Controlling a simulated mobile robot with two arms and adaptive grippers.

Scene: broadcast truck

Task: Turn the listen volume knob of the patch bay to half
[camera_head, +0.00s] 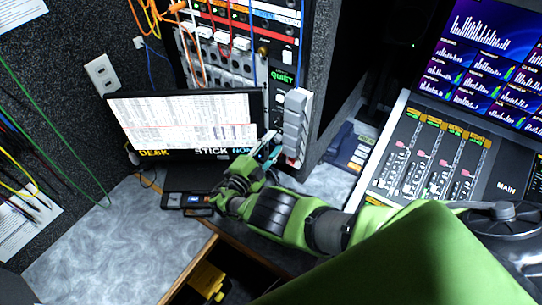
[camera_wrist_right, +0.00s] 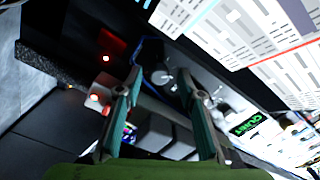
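The patch bay (camera_head: 215,65) is the rack at the top middle of the head view, with rows of jacks and plugged cables. A small brass-coloured knob (camera_head: 263,51) sits on its right side, above the green QUIET sign (camera_head: 282,78). I cannot tell whether it is the listen volume knob. My right gripper (camera_head: 268,146) is below the QUIET sign, in front of the monitor's lower right corner. In the wrist view its fingers (camera_wrist_right: 160,80) are apart, with a small round grey part (camera_wrist_right: 161,77) seen between the tips. Contact cannot be told. My left gripper is out of view.
A monitor (camera_head: 185,120) with a DESK / STICK strip stands left of my right gripper. A grey handset-like block (camera_head: 296,122) is just right of it. A fader console (camera_head: 430,150) fills the right. Small dark devices (camera_head: 190,201) lie below. The desk (camera_head: 90,245) is clear at left.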

